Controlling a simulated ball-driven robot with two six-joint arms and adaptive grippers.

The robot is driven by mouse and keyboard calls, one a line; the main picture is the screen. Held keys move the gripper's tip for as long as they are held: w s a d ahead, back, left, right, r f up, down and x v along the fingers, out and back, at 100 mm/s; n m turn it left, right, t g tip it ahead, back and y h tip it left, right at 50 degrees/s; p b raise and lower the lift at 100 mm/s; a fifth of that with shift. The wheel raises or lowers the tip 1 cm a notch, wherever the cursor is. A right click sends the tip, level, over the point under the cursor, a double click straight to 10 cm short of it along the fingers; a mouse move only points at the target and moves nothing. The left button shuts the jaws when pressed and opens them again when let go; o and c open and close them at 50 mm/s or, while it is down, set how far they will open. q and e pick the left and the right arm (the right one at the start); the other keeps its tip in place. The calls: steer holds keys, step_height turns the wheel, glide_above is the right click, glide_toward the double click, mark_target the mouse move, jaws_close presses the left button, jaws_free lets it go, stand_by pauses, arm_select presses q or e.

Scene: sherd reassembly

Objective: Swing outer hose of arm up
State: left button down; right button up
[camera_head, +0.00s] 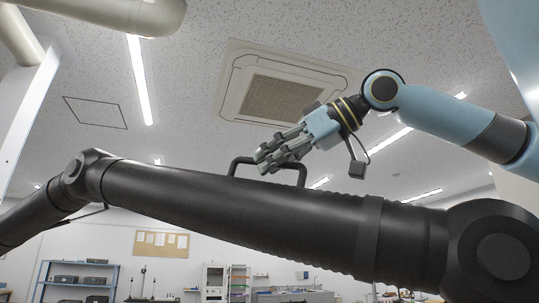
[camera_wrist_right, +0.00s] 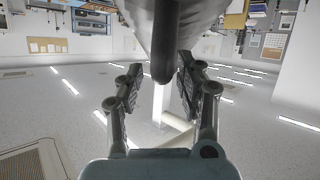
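A thick black hose arm (camera_head: 240,210) crosses the head view, sloping down to the right. A black U-shaped handle (camera_head: 302,176) stands on its upper side. My right gripper (camera_head: 262,161) comes from the upper right, with its fingertips at the handle's top bar. In the right wrist view the fingers (camera_wrist_right: 160,85) are apart, with the rounded dark handle (camera_wrist_right: 163,50) between their tips and the hose (camera_wrist_right: 172,15) behind. I cannot see clear contact. My left gripper is not in view.
A round black joint (camera_head: 500,255) is at the hose's right end, another joint (camera_head: 85,170) at its left, where a further black section (camera_head: 35,215) drops away. A beige pipe (camera_head: 110,12) hangs at upper left. Shelves (camera_head: 75,280) stand far behind. Space above the hose is mostly free.

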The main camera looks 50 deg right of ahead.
steer(key=shift+w+a+f, duration=0.2)
steer(key=shift+w+a, duration=0.05)
steer(key=shift+w, duration=0.15)
jaws_close()
